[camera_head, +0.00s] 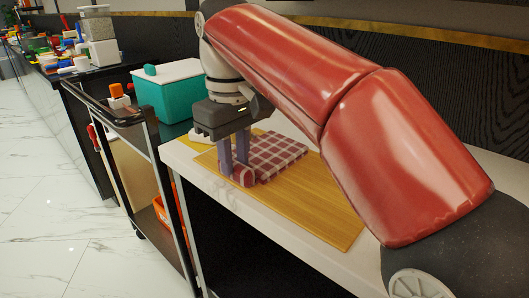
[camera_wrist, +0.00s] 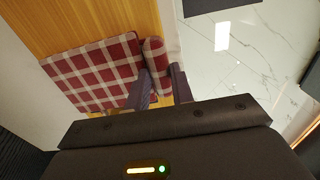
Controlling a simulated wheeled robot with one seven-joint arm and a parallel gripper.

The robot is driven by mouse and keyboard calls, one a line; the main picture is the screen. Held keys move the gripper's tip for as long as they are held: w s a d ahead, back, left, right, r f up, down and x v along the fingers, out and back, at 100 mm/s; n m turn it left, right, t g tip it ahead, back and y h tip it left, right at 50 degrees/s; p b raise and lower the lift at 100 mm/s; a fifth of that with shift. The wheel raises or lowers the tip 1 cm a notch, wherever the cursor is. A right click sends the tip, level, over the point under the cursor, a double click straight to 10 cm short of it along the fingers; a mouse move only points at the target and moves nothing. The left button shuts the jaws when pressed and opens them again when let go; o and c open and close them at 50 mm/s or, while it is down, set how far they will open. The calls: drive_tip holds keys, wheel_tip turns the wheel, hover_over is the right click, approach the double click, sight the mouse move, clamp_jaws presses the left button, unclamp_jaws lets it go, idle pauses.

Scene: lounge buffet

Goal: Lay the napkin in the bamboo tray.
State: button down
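The napkin (camera_head: 274,154) is red-and-white checked cloth, lying folded on a flat yellow wooden board (camera_head: 325,208). In the wrist view the napkin (camera_wrist: 92,76) lies left of my fingers, with a narrow end portion (camera_wrist: 156,58) between them. My gripper (camera_head: 234,160) points down at the napkin's near-left end. Its fingers (camera_wrist: 160,84) appear to press both sides of that narrow portion, which rests at board height. The fingertips are partly hidden. I cannot make out a raised-rim bamboo tray; whether the flat board is it, I cannot tell.
The board lies on a white counter (camera_head: 226,193). A dark-framed trolley (camera_head: 157,165) stands to its left, bearing a teal box with a white lid (camera_head: 170,94). An orange crate (camera_head: 166,217) is low down. A dark counter with many items is farther left; marble floor is open.

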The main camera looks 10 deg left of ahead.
drive_tip(key=shift+r, duration=0.15)
drive_tip(key=shift+r+p, duration=2)
drive_tip(key=shift+r, duration=1.35)
drive_tip(key=shift+s, duration=0.1)
